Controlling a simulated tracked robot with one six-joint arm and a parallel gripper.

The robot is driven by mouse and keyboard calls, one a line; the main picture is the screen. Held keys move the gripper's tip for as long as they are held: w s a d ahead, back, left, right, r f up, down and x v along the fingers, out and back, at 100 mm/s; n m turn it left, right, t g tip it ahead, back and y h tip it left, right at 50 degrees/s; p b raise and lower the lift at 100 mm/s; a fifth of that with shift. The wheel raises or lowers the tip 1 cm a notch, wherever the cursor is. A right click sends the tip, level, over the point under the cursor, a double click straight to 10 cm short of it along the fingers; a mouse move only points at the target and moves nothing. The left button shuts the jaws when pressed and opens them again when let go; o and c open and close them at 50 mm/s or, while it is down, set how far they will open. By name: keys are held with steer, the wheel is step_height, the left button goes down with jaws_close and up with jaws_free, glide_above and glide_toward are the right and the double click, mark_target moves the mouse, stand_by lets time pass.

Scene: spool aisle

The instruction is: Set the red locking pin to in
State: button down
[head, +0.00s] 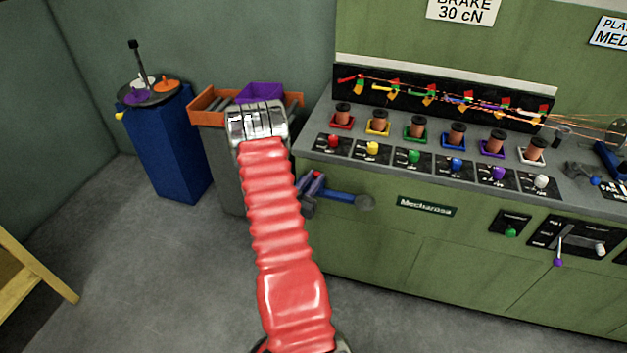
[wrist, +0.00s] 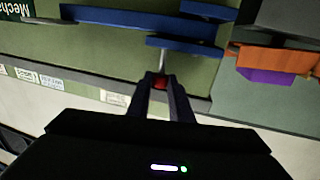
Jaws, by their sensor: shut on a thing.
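The red locking pin (wrist: 161,84) shows in the wrist view as a small red end between my fingertips, with a short pale metal shaft running up from it to a blue bar (wrist: 175,50). My gripper (wrist: 161,78) is shut on this red end. Blue and purple parts (head: 313,186) show just right of my arm, at the left end of the green bench. A blue lever with a grey round end (head: 365,203) reaches right from them. How deep the pin sits I cannot tell.
The green bench (head: 400,240) carries several coloured spools and knobs on its top. An orange bin (head: 208,106) with a purple part stands at the bench's left end, close behind my arm. A blue cabinet (head: 168,150) stands further left.

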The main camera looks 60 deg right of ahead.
steer(key=shift+f, duration=1.35)
steer(key=c, duration=1.6)
jaws_free()
steer(key=shift+o, duration=0.2)
steer(key=a, duration=1.4)
steer(key=shift+w, duration=0.3)
steer(key=shift+d, duration=0.1)
